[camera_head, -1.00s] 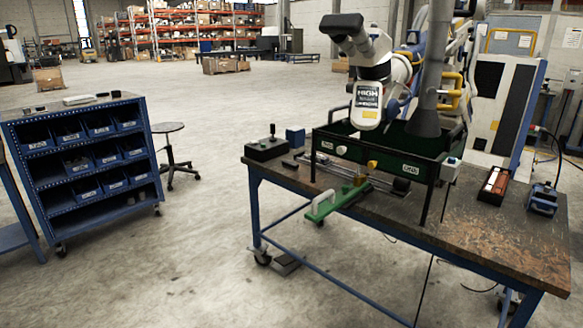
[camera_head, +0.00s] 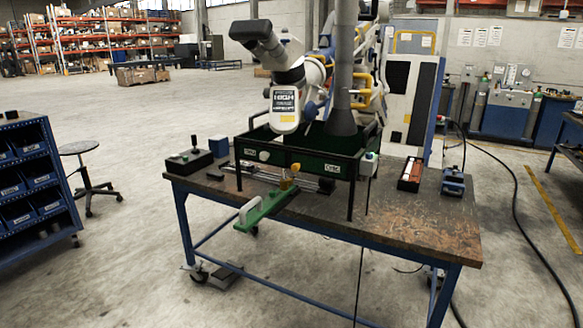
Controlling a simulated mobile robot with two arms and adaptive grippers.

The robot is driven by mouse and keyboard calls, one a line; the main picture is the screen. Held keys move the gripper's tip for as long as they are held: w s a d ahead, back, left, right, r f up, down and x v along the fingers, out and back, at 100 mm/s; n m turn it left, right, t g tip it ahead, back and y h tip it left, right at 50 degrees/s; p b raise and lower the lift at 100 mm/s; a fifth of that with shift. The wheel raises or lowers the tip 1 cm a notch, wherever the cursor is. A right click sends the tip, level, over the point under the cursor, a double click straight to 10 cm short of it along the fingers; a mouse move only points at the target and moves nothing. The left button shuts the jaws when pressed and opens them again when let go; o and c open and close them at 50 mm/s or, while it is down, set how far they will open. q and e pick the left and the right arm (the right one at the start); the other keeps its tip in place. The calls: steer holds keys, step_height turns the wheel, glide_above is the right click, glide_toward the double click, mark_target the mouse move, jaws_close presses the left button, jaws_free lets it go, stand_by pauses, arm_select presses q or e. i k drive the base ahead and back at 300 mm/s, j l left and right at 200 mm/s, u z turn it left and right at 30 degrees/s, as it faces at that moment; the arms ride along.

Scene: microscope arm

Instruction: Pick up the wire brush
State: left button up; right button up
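I cannot make out a wire brush for certain at this size. A workbench (camera_head: 430,222) with a worn brown top and blue legs stands ahead, right of the middle. On its right part lies a dark, narrow box with reddish-brown contents and a white piece (camera_head: 411,174); I cannot tell what the contents are. A small blue device (camera_head: 453,182) sits to its right. Neither of my grippers is in view.
A white microscope arm (camera_head: 286,100) stands over a green-walled frame (camera_head: 311,156) on the bench. A green bar (camera_head: 265,206) sticks out past the front edge. A stool (camera_head: 82,175) and blue bin rack (camera_head: 28,190) stand left. The floor in front is mostly clear.

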mark_target(216, 176)
steer(key=i+j+z, duration=0.5)
steer(key=j+z, duration=0.15)
steer(key=i+j+z, duration=0.15)
steer(key=j+z, duration=0.2)
